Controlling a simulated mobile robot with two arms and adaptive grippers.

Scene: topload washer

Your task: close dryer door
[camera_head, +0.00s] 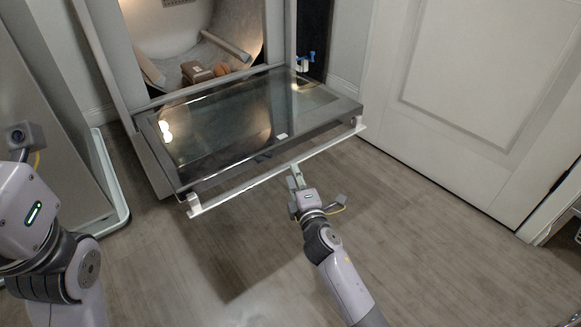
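The dryer door (235,118) is hinged at its bottom edge and lies folded down, roughly level, in front of the dryer's opening. It has a dark glass panel and a long pale handle bar (262,179) along its outer edge. My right gripper (297,178) is at the handle bar, right of its middle, with its fingers touching or just under it; whether they are closed around it is too small to tell. My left arm (35,215) shows at the left edge, away from the door; its fingers are out of view.
The lit dryer drum (205,50) holds a brownish object (197,72) and an orange one (221,70). A grey appliance (45,120) on a pale base stands left. A white panelled door (470,90) stands right. The wooden floor (430,250) in front is clear.

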